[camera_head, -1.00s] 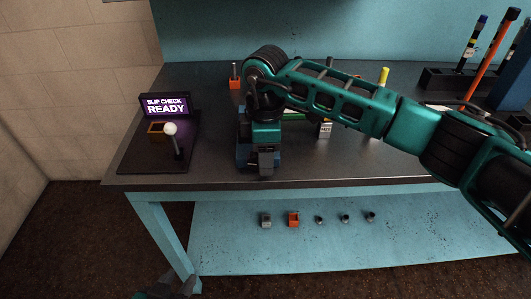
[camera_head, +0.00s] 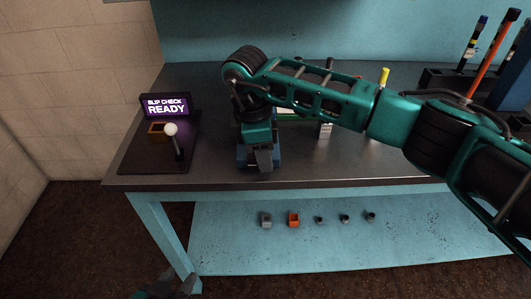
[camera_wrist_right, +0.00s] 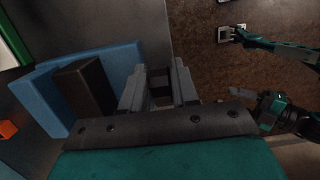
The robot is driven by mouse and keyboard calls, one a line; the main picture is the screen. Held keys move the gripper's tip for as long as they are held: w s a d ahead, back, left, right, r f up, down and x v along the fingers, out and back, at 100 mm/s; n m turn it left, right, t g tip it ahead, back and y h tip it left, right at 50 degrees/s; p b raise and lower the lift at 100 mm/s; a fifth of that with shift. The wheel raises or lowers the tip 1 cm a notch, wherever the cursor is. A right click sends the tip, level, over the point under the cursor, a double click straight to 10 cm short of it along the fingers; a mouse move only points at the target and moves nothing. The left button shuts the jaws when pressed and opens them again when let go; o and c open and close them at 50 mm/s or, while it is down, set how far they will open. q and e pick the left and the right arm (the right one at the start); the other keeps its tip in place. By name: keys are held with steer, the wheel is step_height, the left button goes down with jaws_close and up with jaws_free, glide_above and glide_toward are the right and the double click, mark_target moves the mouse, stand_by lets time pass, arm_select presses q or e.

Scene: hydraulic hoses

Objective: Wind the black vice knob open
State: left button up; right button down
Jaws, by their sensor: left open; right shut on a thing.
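The blue vice (camera_head: 243,158) stands near the front edge of the dark bench, mostly covered by my right gripper in the head view. In the right wrist view the blue vice (camera_wrist_right: 125,58) and its black jaw block (camera_wrist_right: 84,92) lie left of the fingers. My right gripper (camera_head: 264,160) is at the vice's front, pointing down. In the wrist view its grey fingers (camera_wrist_right: 160,88) are closed about a dark piece, which looks like the black knob; most of it is hidden. My left gripper (camera_head: 180,287) is low at the bottom edge, away from the bench and only partly visible.
A sign reading "SLIP CHECK READY" (camera_head: 166,106) and a white-knobbed lever (camera_head: 171,130) stand left of the vice. Several small fittings lie on the lower shelf (camera_head: 250,255). A rack (camera_head: 450,80) with upright tools is at the back right. Bench between sign and vice is clear.

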steer(key=shift+a+h+b, duration=0.25)
steer(key=shift+h+b, duration=0.3)
steer(key=shift+h, duration=0.65)
steer(key=shift+a+r+h+b, duration=0.15)
steer(key=shift+a+h+b, duration=0.05)
steer(key=shift+h+b, duration=1.15)
steer(key=c, duration=0.9)
jaws_free()
steer(key=shift+c, duration=0.2)
steer(key=shift+r, duration=0.1)
